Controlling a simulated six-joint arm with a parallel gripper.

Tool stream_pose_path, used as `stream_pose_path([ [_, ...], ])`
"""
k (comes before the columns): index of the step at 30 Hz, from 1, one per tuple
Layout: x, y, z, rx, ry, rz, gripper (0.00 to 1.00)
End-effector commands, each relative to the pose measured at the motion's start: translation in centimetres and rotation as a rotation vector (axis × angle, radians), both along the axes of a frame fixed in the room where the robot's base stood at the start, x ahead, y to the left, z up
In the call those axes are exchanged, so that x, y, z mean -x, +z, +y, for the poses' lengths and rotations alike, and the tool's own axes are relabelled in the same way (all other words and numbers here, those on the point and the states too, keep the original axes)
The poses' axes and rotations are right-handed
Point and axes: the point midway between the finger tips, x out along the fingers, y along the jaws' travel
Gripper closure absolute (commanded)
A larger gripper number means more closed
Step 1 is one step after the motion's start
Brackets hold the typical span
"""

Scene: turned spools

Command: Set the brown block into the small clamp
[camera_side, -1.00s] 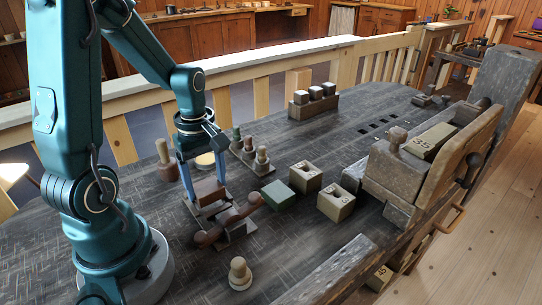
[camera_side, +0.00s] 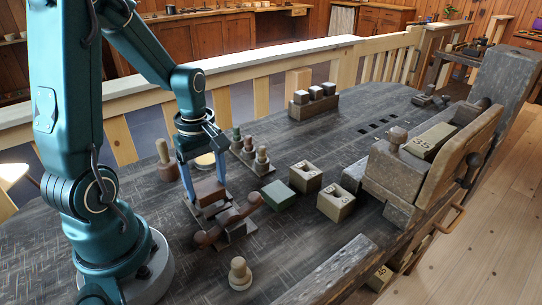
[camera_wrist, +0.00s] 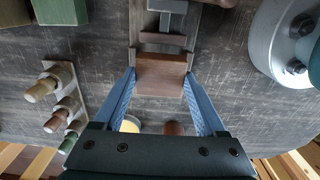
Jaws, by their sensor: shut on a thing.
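The brown block (camera_side: 207,190) is held between the two blue fingers of my gripper (camera_side: 204,186). In the wrist view the block (camera_wrist: 160,76) spans the gap between my fingertips (camera_wrist: 159,80). The small clamp (camera_side: 241,231), with a grey base and a dark brown handle, is right at the block in the side view. In the wrist view the clamp (camera_wrist: 166,22) lies just beyond the block, with a brown crossbar near it. The block looks level and over the clamp's near end. I cannot tell whether it rests on the clamp; its underside is hidden.
A green block (camera_side: 278,194) and two pale blocks with holes (camera_side: 305,177) (camera_side: 335,203) stand to the right. A peg rack (camera_side: 246,157) is behind the clamp, a loose spool (camera_side: 240,274) in front. A large wooden vise (camera_side: 404,178) is at the right.

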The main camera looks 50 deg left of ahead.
Motion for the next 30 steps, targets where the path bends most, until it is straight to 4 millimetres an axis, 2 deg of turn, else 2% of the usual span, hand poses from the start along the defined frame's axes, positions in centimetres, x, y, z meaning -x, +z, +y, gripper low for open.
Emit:
stream_pose_path([
  [30,0.02,-0.64,-0.01,0.0,0.0,0.0,0.8],
])
